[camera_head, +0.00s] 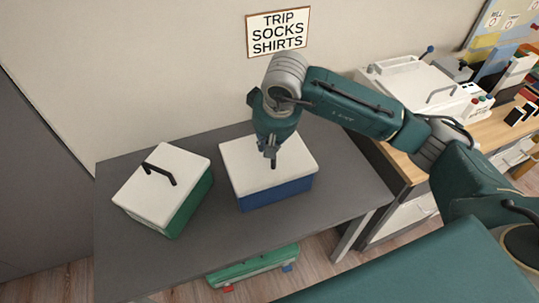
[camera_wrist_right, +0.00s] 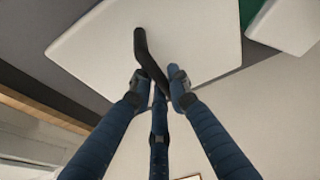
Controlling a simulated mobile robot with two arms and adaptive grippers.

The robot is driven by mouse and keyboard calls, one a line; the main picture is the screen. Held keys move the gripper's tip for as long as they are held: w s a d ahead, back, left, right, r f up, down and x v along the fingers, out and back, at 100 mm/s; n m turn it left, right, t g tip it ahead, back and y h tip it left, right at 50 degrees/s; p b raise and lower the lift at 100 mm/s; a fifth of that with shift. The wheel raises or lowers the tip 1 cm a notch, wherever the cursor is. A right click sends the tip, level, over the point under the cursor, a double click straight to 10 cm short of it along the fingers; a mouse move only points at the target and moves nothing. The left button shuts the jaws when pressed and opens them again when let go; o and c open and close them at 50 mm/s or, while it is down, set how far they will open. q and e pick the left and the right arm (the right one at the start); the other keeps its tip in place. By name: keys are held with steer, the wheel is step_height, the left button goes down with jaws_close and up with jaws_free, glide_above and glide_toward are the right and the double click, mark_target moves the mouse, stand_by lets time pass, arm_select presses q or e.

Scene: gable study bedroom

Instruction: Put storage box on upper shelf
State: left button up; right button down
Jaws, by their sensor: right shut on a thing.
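A blue storage box with a white lid (camera_head: 268,200) stands on the grey top surface of a shelf or table (camera_head: 330,190). A green storage box with a white lid and black handle (camera_head: 190,208) stands to its left. My right gripper (camera_head: 273,163) reaches down over the blue box's lid. In the right wrist view, its fingers (camera_wrist_right: 155,88) are closed around the black lid handle (camera_wrist_right: 141,46), above the white lid (camera_wrist_right: 200,35). The box appears level; whether it is lifted off the surface I cannot tell. My left gripper is not in view.
A green item (camera_head: 252,267) shows below the grey top's front edge. A wooden desk (camera_head: 490,128) with a white machine (camera_head: 420,88) stands at right. A sign (camera_head: 278,32) hangs on the wall. The grey top's front and right parts are clear.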

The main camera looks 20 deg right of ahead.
mark_target(267, 162)
step_height(267, 162, down, 3)
steer(key=shift+b, duration=0.7)
steer(key=shift+f, duration=0.35)
steer(key=shift+w, duration=0.1)
steer(key=shift+f+b, duration=0.15)
steer(key=shift+b, duration=0.15)
steer(key=c, duration=1.7)
jaws_free()
steer(key=shift+o, duration=0.2)
